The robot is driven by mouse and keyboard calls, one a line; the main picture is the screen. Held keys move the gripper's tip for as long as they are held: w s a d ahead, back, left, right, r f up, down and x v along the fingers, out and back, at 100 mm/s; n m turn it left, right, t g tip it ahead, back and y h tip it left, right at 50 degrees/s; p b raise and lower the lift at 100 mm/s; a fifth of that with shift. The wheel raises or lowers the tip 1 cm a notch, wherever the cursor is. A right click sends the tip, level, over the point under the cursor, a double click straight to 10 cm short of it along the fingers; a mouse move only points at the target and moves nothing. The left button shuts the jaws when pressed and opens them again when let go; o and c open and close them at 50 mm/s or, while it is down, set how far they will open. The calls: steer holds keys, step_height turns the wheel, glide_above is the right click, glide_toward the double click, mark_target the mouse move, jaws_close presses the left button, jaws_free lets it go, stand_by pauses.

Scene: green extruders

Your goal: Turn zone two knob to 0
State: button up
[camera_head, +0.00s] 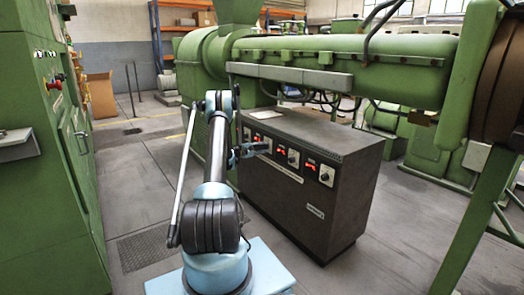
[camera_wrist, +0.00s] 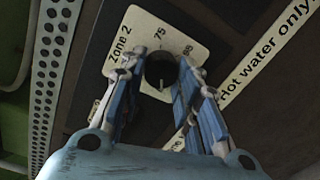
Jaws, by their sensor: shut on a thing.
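The zone two knob (camera_wrist: 161,68) is a round black knob on a cream plate (camera_wrist: 134,32) marked "Zone 2" in the wrist view. The number 75 shows on the plate above the knob, and another number is partly visible to its right. A pale mark on the knob points toward the bottom of the wrist picture. My gripper (camera_wrist: 160,74) has its blue fingers on either side of the knob and is shut on it. The fingers cover part of the plate, so the 0 is not visible. In the head view my gripper (camera_head: 247,151) is at the dark control cabinet's front.
The dark control cabinet (camera_head: 335,222) carries other knobs (camera_head: 326,175) and red displays to the right of my gripper. A green extruder (camera_head: 340,60) runs above it. Green machine panels (camera_head: 45,200) stand at the left. Grey floor (camera_head: 125,185) lies open between.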

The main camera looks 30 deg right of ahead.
steer(key=shift+a+f+n, duration=0.1)
steer(key=shift+n, duration=0.2)
steer(key=o, duration=1.1)
steer(key=shift+c, duration=0.2)
steer(key=a, duration=1.2)
steer(key=shift+s+r, duration=0.25)
